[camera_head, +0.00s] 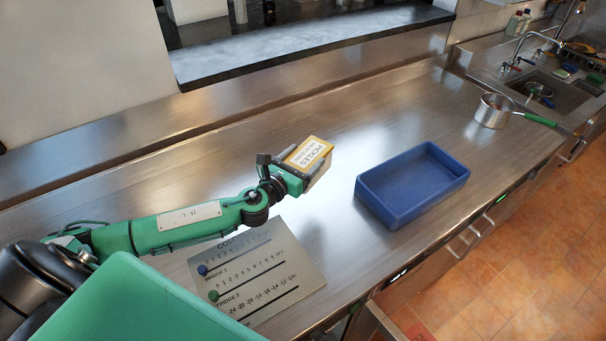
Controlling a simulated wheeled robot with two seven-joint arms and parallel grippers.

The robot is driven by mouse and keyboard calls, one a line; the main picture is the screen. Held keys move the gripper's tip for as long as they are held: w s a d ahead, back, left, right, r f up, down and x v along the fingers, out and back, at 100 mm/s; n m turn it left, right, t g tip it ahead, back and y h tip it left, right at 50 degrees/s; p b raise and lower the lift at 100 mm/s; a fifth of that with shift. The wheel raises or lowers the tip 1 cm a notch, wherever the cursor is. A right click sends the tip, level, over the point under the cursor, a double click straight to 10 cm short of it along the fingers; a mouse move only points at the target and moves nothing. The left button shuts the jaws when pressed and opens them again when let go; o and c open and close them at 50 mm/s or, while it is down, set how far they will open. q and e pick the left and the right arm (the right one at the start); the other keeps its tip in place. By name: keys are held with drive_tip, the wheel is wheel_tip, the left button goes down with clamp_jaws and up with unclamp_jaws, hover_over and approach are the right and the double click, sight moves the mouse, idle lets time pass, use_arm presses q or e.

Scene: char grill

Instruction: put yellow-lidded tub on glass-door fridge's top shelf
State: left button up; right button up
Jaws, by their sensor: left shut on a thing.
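The yellow-lidded tub (311,153) has a white label on its lid that reads "PICKLES". My left gripper (290,172) is shut on the tub, which appears to be held above the steel counter, left of the blue tray. The gripper's fingers are partly hidden by the tub and the wrist. My right gripper is not in view. The glass-door fridge and its top shelf do not show.
A blue tray (456,162) stands empty on the steel counter (330,235). A metal sign with scales (290,268) lies at the front left. A saucepan (492,110) with a green handle stands at the right, near a sink (560,95). The floor (520,265) at the lower right is clear.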

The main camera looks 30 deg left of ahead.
use_arm(q)
wheel_tip(320, 180, up, 6)
drive_tip(key=shift+f, duration=0.15)
drive_tip(key=s+d+f+y+b, duration=0.1)
drive_tip(key=s+d+f, duration=0.3)
drive_tip(key=s, duration=0.4)
drive_tip(key=s+d+f+n+y+b, duration=0.1)
drive_tip(key=s+d+f+b, duration=0.3)
drive_tip(key=s+f, duration=0.3)
drive_tip(key=shift+s+f+n+y+b, duration=0.2)
drive_tip(key=shift+s+n+y+b, duration=0.15)
drive_tip(key=shift+s, duration=0.2)
drive_tip(key=shift+d, duration=0.15)
